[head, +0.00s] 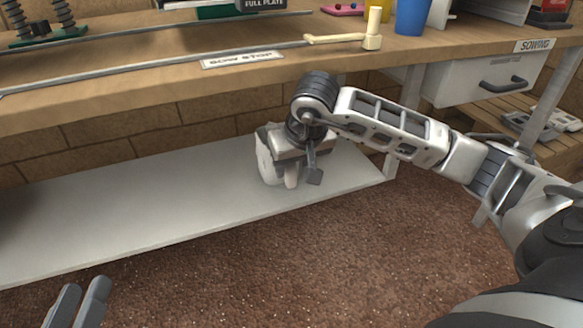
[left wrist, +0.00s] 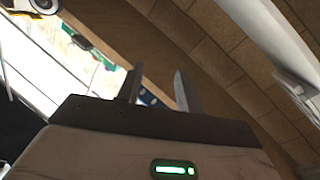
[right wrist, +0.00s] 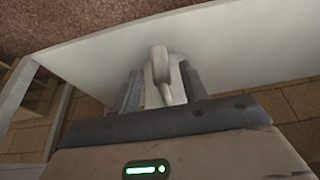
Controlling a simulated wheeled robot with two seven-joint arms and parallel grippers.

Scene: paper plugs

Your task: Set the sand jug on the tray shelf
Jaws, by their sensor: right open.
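The white sand jug (head: 264,164) stands on the pale shelf (head: 150,200) under the bench, near the shelf's right end. My right gripper (head: 296,168) is down at the jug and hides much of it. In the right wrist view the jug's handle (right wrist: 161,75) lies between the spread fingers of that gripper (right wrist: 161,90); I cannot tell whether they touch it. My left gripper (head: 80,303) is at the bottom left of the head view, away from the shelf. Its fingers (left wrist: 160,90) are apart with nothing between them.
A bench leg (head: 391,165) stands by the shelf's right end. A blue cup (head: 411,15) and a pale wooden tool (head: 371,35) are on top. The shelf's left part is clear.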

